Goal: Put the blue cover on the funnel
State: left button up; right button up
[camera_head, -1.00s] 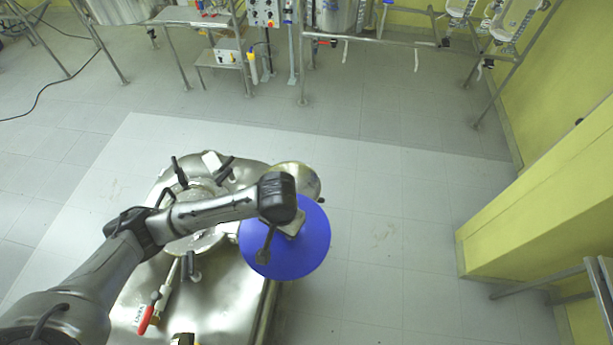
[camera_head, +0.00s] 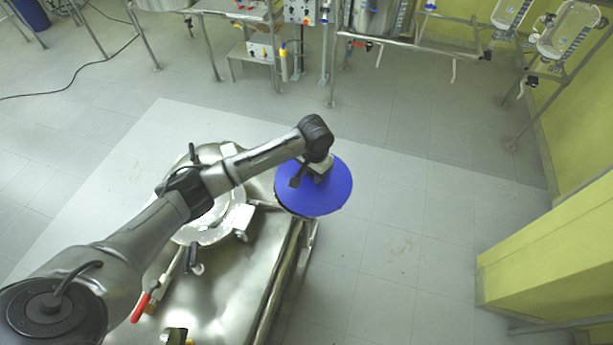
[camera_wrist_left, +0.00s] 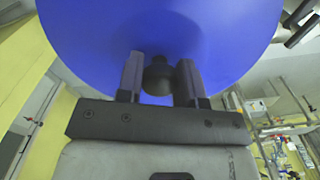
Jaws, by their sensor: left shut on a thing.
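The blue cover (camera_head: 328,190) is a wide round disc held out beyond the right edge of the steel vessel. My left gripper (camera_wrist_left: 158,75) is shut on the dark knob (camera_wrist_left: 157,82) in the middle of the cover, with one finger on each side. The cover's blue face also fills the top of the left wrist view (camera_wrist_left: 230,45). In the head view the fingertips are hidden by the wrist. The funnel is largely hidden behind the cover and my arm; I cannot tell whether the cover touches it. My right gripper is not in view.
The steel vessel (camera_head: 228,300) has a round lid, clamps and a red-handled valve (camera_head: 141,307) beneath my left arm. Metal frames with glassware stand along the back. A yellow wall (camera_head: 545,250) is at the right. The floor right of the cover is clear.

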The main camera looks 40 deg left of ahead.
aim_at(307, 178)
pick_arm(q)
jog(key=a+f, duration=0.1)
jog(key=a, duration=0.1)
jog(key=shift+w+a+f, duration=0.15)
jog(key=shift+a+f, duration=0.25)
notch_tip(307, 178, down, 3)
jog(key=shift+f+p, duration=0.2)
jog(key=shift+p, duration=0.25)
jog(key=shift+f, duration=0.3)
jog(key=shift+f, duration=0.15)
jog(key=o, duration=1)
